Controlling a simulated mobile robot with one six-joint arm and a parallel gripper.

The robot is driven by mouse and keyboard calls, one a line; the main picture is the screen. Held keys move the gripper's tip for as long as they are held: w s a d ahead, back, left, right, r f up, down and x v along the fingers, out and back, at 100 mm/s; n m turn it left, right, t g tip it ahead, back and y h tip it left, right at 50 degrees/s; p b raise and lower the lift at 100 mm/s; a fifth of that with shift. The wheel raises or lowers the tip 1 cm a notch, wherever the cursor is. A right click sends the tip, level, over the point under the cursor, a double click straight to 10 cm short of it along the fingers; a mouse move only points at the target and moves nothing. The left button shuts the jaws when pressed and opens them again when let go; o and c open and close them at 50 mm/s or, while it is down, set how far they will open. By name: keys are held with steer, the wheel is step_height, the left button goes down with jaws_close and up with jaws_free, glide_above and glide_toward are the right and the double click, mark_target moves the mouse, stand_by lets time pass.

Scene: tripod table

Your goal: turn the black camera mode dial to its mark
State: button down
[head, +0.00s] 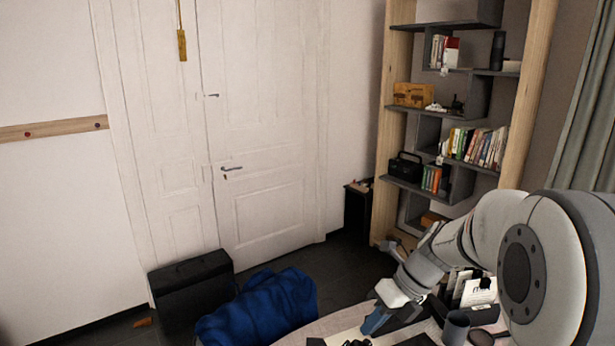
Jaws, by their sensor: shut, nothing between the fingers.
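My gripper (376,324) is low in the head view, right of centre, at the end of my arm. It points down over the light tabletop (318,329). Its blue-grey fingers are small here; they are shut with nothing between them. Small black parts (356,343) show at the bottom edge, just below and left of the fingers. They may belong to the camera, but they are cut off by the frame. I cannot make out the mode dial or its mark, nor whether the fingers touch anything.
A dark cup (456,327) stands on the table right of my gripper, with papers (478,291) behind it. A blue cloth heap (262,307) and a black case (190,285) lie left of the table. A bookshelf (402,110) stands behind, beside a white door (270,130).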

steer(key=shift+a+f, duration=0.2)
steer(key=shift+f, duration=0.15)
steer(key=shift+s, duration=0.3)
stand_by(0.5)
steer(key=shift+s+a+p, duration=0.15)
steer(key=shift+a+p, duration=0.05)
steer(key=shift+p, duration=1.25)
steer(key=shift+r, duration=0.2)
steer(key=p+v, duration=0.6)
steer(key=shift+w+a, duration=0.1)
steer(key=shift+w, duration=0.25)
